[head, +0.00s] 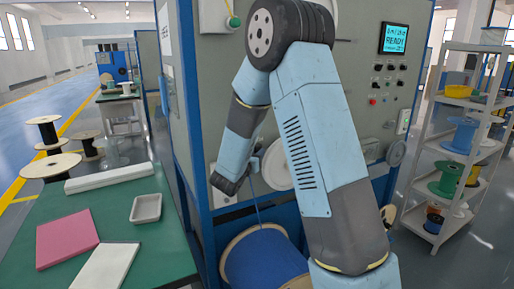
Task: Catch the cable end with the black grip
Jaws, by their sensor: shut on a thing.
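A blue cable (256,204) rises from the large spool (266,258) wound with blue cable, below the machine front. My arm reaches up, bends at the top and comes down to a dark wrist in front of the machine. My gripper (253,165) is small in the head view, just right of the wrist and at the top of the visible cable. It is shut on the cable, above the spool. The fingertips and the exact cable end are too small and partly hidden to make out.
The grey machine panel (362,90) with a lit READY screen (395,38) stands close behind my arm. A pale disc (277,165) is beside the gripper. A green table (165,240) at left holds a white tray (146,208) and pads. A spool rack (455,145) stands right.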

